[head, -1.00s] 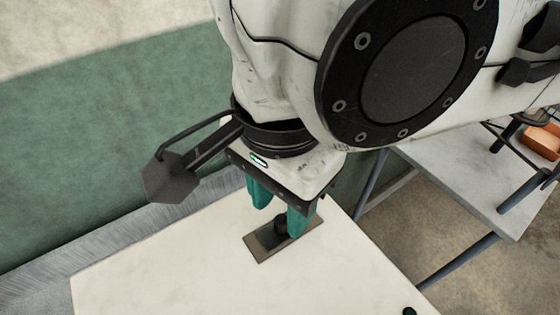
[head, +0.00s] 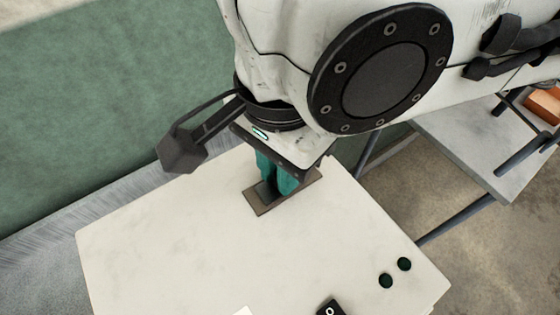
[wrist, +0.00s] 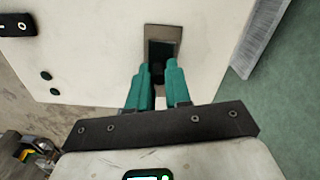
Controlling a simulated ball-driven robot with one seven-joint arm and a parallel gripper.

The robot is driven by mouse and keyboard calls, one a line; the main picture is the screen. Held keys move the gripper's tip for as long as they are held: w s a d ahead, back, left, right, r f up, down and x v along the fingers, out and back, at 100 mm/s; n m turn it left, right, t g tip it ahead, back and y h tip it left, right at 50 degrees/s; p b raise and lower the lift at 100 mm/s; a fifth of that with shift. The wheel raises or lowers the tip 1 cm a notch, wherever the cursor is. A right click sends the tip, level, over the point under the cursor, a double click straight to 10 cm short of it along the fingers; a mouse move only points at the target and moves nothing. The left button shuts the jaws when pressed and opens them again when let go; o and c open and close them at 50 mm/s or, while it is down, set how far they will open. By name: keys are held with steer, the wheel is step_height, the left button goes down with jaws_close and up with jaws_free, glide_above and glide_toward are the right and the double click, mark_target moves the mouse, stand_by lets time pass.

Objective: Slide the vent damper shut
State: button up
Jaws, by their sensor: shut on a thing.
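The vent damper is a brown-grey plate (head: 266,206) set in the white top (head: 190,230). In the wrist view its frame (wrist: 164,33) surrounds a dark opening (wrist: 160,50). A small dark knob (wrist: 158,73) stands at the near end of that opening. My gripper (head: 276,190) points down at the plate, its teal fingers closed in on the knob. In the wrist view my gripper (wrist: 158,70) has one fingertip on each side of the knob. In the head view the fingers mostly hide the knob.
Two dark round holes (head: 395,273) and a black switch block (head: 330,308) are at the front of the white top. A grey side table (head: 475,140) stands to the right, with an orange thing (head: 543,106) on it. The green wall (head: 90,110) is behind.

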jaws_close()
steer(key=shift+w+d+p, duration=0.2)
steer(key=shift+w+d, duration=0.2)
steer(key=shift+d, duration=0.2)
steer(key=shift+w+d+p, duration=0.2)
steer(key=shift+w+d, duration=0.2)
steer(key=shift+d, duration=0.2)
steer(key=o, duration=0.7)
jaws_free()
steer(key=shift+o, duration=0.2)
step_height(320, 180, up, 11)
steer(key=shift+f, duration=0.1)
